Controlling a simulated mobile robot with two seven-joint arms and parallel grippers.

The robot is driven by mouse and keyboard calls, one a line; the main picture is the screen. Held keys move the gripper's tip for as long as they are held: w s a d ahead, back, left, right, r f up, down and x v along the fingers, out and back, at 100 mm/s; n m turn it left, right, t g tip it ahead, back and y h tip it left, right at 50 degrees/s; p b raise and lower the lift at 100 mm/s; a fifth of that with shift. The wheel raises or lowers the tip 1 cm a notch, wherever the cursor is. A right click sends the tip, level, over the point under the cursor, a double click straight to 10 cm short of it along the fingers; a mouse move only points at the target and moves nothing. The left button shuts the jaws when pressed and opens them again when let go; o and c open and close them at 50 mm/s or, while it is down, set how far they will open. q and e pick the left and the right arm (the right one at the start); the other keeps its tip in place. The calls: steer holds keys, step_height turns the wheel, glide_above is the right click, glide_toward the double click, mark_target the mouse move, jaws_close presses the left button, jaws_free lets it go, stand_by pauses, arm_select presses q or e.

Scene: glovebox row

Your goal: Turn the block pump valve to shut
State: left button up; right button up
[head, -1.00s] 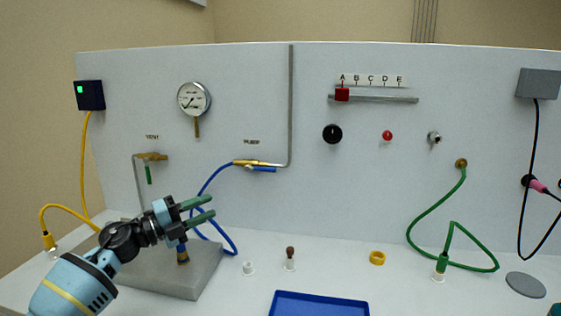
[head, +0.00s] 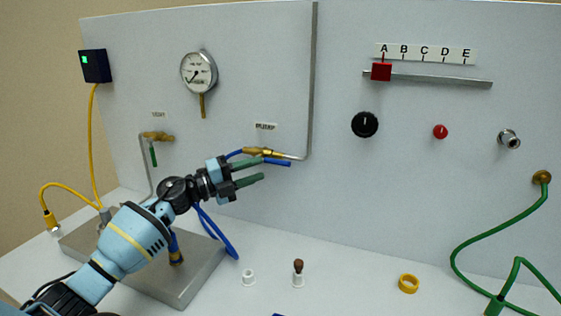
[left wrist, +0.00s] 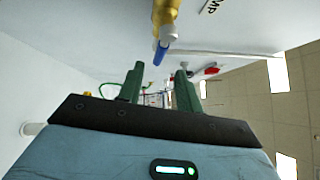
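The block pump valve (head: 262,152) is a brass body under the PUMP label on the upright panel. Its blue lever (head: 278,162) points right, roughly along the body and pipe. My left gripper (head: 262,169) is open and empty, its green fingers beside the valve and partly covering it in the head view. In the left wrist view the brass valve body (left wrist: 166,12) and blue lever (left wrist: 160,52) appear just above the gap between the fingers (left wrist: 159,75). I cannot tell whether a finger touches the lever. My right gripper is out of view.
A vent valve (head: 157,136) with a green lever hanging down and a gauge (head: 198,72) are to the left. A grey block (head: 190,278) and a blue hose (head: 222,240) lie below my arm. A white cap (head: 248,277) and a yellow ring (head: 408,283) stand on the bench.

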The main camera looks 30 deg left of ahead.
mark_target(275, 163)
arm_select(q)
steer(key=shift+x, duration=3.75)
steer(key=shift+c, duration=0.4)
jaws_close()
